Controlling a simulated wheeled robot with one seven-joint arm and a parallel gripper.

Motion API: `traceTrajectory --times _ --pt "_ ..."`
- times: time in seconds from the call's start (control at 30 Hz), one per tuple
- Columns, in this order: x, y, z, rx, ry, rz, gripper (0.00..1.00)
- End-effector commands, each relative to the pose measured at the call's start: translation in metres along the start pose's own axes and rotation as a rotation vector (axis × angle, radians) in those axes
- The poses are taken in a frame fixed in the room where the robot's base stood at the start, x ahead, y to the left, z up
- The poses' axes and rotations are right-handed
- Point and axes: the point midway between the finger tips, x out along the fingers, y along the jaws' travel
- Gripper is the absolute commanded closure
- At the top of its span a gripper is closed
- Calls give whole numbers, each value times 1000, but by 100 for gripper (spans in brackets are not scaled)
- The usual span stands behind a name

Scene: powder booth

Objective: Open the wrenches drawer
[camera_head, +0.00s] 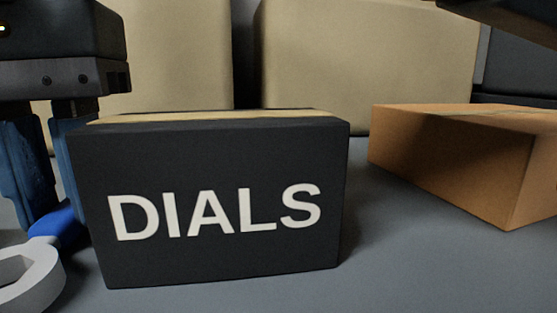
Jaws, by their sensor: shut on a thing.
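My gripper (52,208) is at the left edge of the head view, pointing down, with two blue fingers. It is shut on a wrench (47,281) with a blue handle and a pale grey ring-shaped head. The head is toward the camera at the lower left and is partly cut off by the picture edge. The blue handle is at the fingertips, and its far part is hidden. No drawer marked for wrenches shows in this view.
A dark box (215,250) lettered DIALS stands just right of my gripper on a grey surface (400,270). A brown cardboard box (450,160) is at the right. Large beige blocks (365,60) stand behind. The front right of the surface is clear.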

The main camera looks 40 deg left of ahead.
Motion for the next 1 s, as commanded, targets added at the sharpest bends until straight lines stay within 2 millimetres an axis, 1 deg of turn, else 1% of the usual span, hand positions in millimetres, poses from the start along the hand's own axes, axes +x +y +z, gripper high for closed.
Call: traceTrajectory --times 0.17,0.2,0.43,0.47,0.67,0.8,0.87,0.97,1.0 --pt "3 0 0 0 0 0 100" --pt "3 0 0 0 -1 0 73" --pt "3 0 0 0 -1 0 51" --pt "3 0 0 0 -1 0 49" --pt "2 0 0 0 -1 0 49" --pt "-4 0 0 0 0 0 49" --pt "-11 0 -1 1 0 -1 49" --pt "-29 0 -1 1 2 1 49" --pt "-38 0 0 1 2 0 49"
